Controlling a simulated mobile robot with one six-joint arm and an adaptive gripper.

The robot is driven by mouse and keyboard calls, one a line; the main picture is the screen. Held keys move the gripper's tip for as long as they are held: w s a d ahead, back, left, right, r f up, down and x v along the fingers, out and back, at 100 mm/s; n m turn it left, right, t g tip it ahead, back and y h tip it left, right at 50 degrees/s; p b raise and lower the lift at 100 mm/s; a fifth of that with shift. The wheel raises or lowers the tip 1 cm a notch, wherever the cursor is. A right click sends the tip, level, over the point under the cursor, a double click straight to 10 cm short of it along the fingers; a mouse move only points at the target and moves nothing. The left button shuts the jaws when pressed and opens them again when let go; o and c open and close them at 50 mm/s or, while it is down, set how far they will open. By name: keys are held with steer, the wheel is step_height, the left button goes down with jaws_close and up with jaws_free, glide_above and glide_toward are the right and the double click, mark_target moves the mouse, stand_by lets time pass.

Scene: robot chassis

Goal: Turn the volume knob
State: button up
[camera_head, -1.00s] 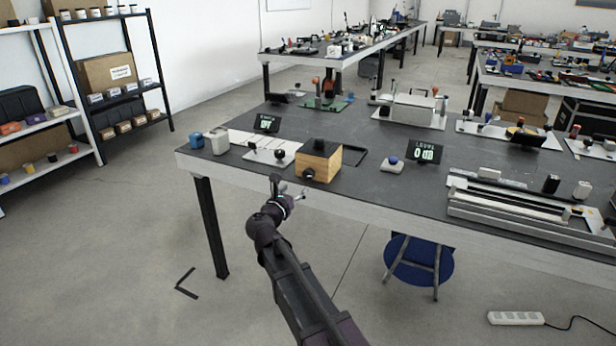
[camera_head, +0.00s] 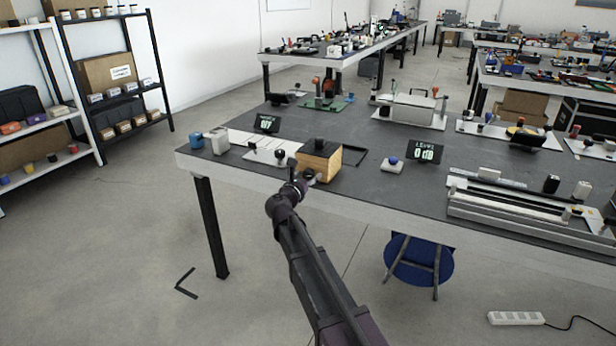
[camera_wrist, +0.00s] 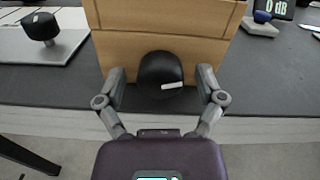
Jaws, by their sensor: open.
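The volume knob (camera_wrist: 161,75) is a black round knob with a white mark, on the front face of a wooden box (camera_wrist: 212,50). The mark points to the right and slightly up in the wrist view. My gripper (camera_wrist: 161,80) is open, with one finger on each side of the knob. A small gap seems to show beside each finger; contact is not clear. In the head view my gripper (camera_head: 302,172) is at the box's front, and the knob is partly hidden.
A small display reading "0 dB" (camera_head: 425,152) stands right of the box, behind a pad with a blue button (camera_head: 392,165). A white plate with a black knob (camera_head: 270,151) lies left. The bench front edge (camera_wrist: 60,121) runs below the box.

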steer(key=c, duration=1.1)
steer(key=shift+c, duration=0.2)
steer(key=shift+m, duration=0.4)
steer(key=m, duration=0.4)
steer(key=shift+m, duration=2.3)
steer(key=o, duration=1.1)
